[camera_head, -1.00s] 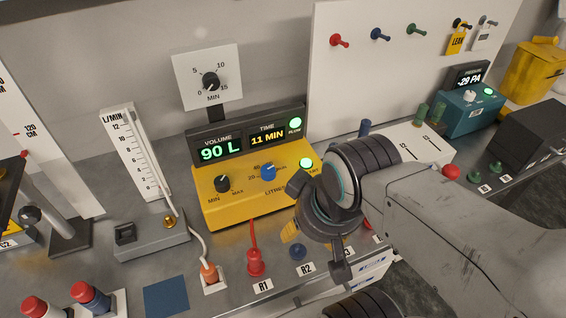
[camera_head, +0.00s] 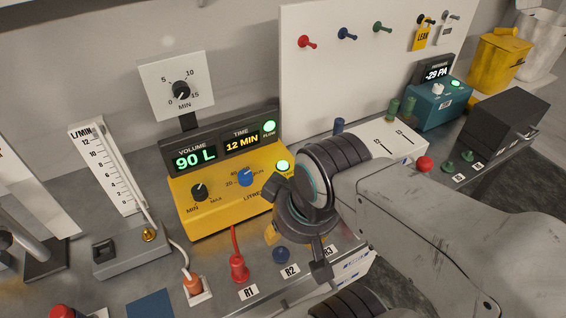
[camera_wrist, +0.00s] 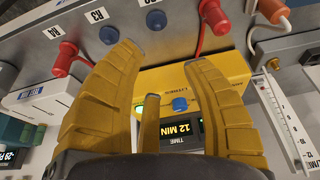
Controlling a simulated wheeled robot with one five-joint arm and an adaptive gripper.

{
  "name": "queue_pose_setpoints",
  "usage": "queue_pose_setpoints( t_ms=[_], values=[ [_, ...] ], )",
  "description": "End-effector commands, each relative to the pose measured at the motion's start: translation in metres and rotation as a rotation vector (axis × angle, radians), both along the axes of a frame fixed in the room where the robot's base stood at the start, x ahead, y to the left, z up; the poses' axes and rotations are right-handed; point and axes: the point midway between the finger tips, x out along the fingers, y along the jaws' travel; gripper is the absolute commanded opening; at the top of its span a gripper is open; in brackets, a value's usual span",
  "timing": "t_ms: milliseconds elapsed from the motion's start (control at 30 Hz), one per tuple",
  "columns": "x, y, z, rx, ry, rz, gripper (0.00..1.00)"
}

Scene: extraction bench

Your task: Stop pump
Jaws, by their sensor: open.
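The yellow pump (camera_head: 230,215) stands on the bench, and its display (camera_head: 218,148) reads 90 L and 12 MIN. The FLOW light (camera_head: 270,126) glows green, and a lit green button (camera_head: 283,166) is on the panel's right. A black MIN–MAX knob (camera_head: 200,192) and a blue knob (camera_head: 245,177) sit on the yellow face. My gripper (camera_head: 271,236) is at the pump's front right corner, partly hidden by my wrist. In the wrist view my gripper (camera_wrist: 158,60) is open and empty, with the yellow pump (camera_wrist: 205,75) and its blue knob (camera_wrist: 180,104) between and behind the fingers.
A red plug (camera_head: 238,267) with its hose stands at R1, and a blue cap (camera_head: 281,255) at R2. The flow meter (camera_head: 108,165) is left of the pump. A timer dial (camera_head: 178,90) rises behind it. A teal pressure unit (camera_head: 436,107) and dark box (camera_head: 500,125) are to the right.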

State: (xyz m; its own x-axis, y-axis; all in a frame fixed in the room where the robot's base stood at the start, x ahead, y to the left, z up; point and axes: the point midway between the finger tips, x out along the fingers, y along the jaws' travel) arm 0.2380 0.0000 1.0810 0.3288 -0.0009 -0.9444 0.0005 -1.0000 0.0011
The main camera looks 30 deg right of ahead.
Motion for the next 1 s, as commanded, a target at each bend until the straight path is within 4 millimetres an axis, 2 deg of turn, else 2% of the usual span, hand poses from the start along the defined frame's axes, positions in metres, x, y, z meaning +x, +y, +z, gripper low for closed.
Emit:
queue_pose_setpoints(
  t_ms=[67, 467, 1000],
  values=[
    [0.0, 0.0, 0.0, 0.0, 0.0, 0.0, 0.36],
    [0.0, 0.0, 0.0, 0.0, 0.0, 0.0, 0.01],
    [0.0, 0.0, 0.0, 0.0, 0.0, 0.0, 0.0]
  ],
)
